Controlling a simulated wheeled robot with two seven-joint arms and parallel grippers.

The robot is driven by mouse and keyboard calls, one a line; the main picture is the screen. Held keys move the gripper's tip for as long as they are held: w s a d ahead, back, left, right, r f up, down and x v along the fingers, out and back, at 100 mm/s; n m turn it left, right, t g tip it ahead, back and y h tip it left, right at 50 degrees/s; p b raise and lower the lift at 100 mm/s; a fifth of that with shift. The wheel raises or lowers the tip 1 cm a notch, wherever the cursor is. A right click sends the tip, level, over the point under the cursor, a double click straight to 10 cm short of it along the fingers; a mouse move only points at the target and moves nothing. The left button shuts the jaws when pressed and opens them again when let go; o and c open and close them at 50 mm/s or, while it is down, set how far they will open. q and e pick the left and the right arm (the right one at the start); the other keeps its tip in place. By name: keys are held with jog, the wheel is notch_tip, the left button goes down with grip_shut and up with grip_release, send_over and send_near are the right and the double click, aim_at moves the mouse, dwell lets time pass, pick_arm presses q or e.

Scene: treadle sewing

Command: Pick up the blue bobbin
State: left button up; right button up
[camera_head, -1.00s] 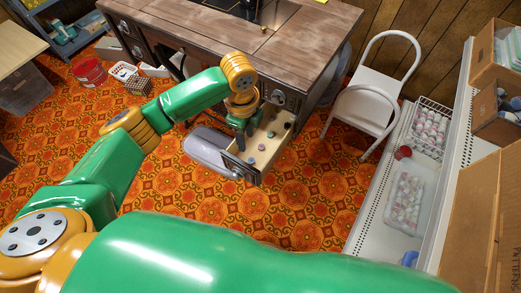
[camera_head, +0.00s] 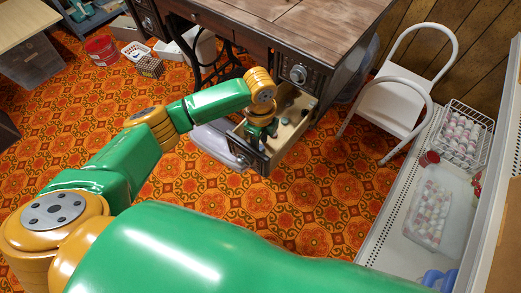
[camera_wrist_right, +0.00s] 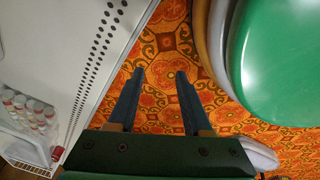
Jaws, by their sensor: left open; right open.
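The open drawer (camera_head: 287,138) sticks out from the sewing table. My left gripper (camera_head: 262,138) is open and points down into the front part of the drawer, hiding much of its inside. A small dark bobbin (camera_head: 285,121) shows behind the gripper on the drawer floor; its colour is too small to tell. I cannot make out the blue bobbin, and whether one lies between the left fingers is hidden. My right gripper (camera_wrist_right: 160,76) is open and empty in the right wrist view, above the patterned floor.
The wooden sewing table (camera_head: 290,30) stands behind the drawer. A white chair (camera_head: 395,105) is to its right. A white perforated shelf (camera_head: 385,215) holds a wire basket (camera_head: 462,135) and a clear bin (camera_head: 428,213). The floor between drawer and shelf is clear.

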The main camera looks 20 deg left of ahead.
pick_arm(q)
jog(key=shift+f, duration=0.4)
jog(key=shift+r, duration=0.1)
pick_arm(e)
jog(key=shift+w+a, duration=0.1)
jog(key=shift+w, duration=0.1)
pick_arm(q)
jog(key=c, duration=0.7)
grip_shut()
pick_arm(e)
jog(key=shift+s+a+f, duration=0.1)
jog(key=shift+s, duration=0.15)
pick_arm(q)
notch_tip(320, 180, up, 10)
jog(key=p, duration=0.3)
jog(key=shift+p, duration=0.3)
pick_arm(e)
jog(key=r, duration=0.1)
jog(key=s+a+r, duration=0.1)
jog(key=s+r, duration=0.1)
jog(key=shift+a, duration=0.3)
